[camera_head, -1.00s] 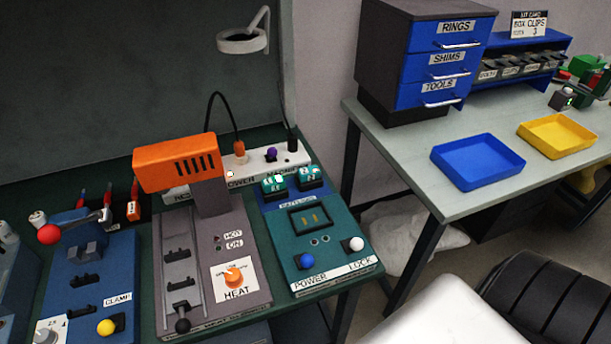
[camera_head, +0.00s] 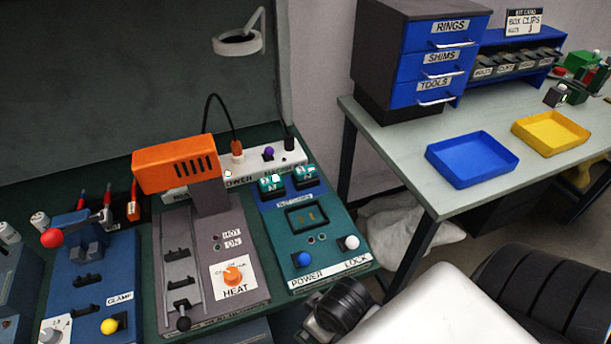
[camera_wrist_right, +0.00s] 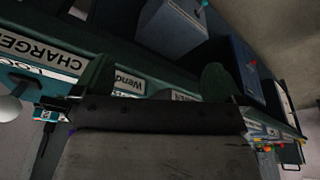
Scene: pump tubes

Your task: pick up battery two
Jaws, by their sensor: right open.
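Two small teal batteries with white labels stand in the blue holder at the back of the teal charger station (camera_head: 330,250): a left battery (camera_head: 272,184) and a right battery (camera_head: 306,177). Their numbers are too small to read surely, so I cannot tell which is battery two. My right gripper (camera_wrist_right: 150,108) shows in the right wrist view, open and with nothing seen between its fingers. A dark part of my arm shows low in the head view, in front of the charger station and apart from the batteries. My left gripper is not in view.
The orange heater (camera_head: 175,165) stands left of the batteries. A white power strip (camera_head: 265,160) with a cable lies behind them. Blue knob (camera_head: 303,259) and white knob (camera_head: 351,243) stick up at the station's front. A second table (camera_head: 400,140) holds a blue tray (camera_head: 472,160).

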